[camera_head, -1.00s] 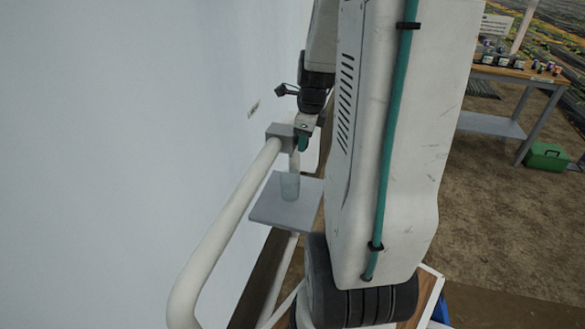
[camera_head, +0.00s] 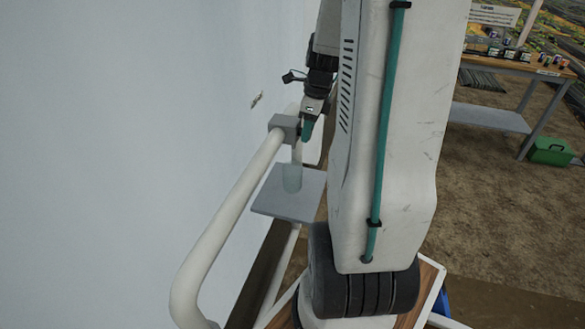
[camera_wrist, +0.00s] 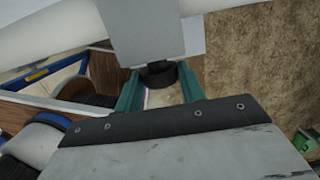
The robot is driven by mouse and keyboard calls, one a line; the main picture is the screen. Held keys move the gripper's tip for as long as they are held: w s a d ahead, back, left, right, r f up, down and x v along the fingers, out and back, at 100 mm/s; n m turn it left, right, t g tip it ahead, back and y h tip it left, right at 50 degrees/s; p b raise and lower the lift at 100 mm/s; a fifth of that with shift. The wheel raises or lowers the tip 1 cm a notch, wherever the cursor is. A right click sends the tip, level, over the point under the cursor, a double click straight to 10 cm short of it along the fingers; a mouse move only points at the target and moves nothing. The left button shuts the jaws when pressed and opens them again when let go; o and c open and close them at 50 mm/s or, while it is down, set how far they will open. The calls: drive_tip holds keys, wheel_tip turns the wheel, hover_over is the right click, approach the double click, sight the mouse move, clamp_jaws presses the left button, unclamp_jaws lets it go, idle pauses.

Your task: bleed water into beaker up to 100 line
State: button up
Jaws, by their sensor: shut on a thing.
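The clear, pale greenish beaker (camera_head: 292,178) stands upright on a small grey plate (camera_head: 272,210). Its markings and water level are too small to read. Above it, a grey valve block (camera_head: 284,124) sits at the end of a white pipe, with a pale spout (camera_head: 297,151) pointing down toward the beaker. My gripper (camera_head: 308,130) is at the right side of the block. In the wrist view, the teal fingers of my gripper (camera_wrist: 160,92) are shut on a round black knob (camera_wrist: 158,73) on the grey block (camera_wrist: 146,30). I cannot tell whether water flows.
Bare ground lies open to the right.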

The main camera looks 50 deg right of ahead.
drive_tip(key=shift+w+d, duration=0.1)
drive_tip(key=shift+r+y, duration=0.1)
drive_tip(key=shift+y, duration=0.8)
drive_tip(key=o, duration=1)
drive_tip(key=shift+g, duration=0.3)
drive_tip(key=v, duration=0.7)
drive_tip(key=shift+r, duration=0.35)
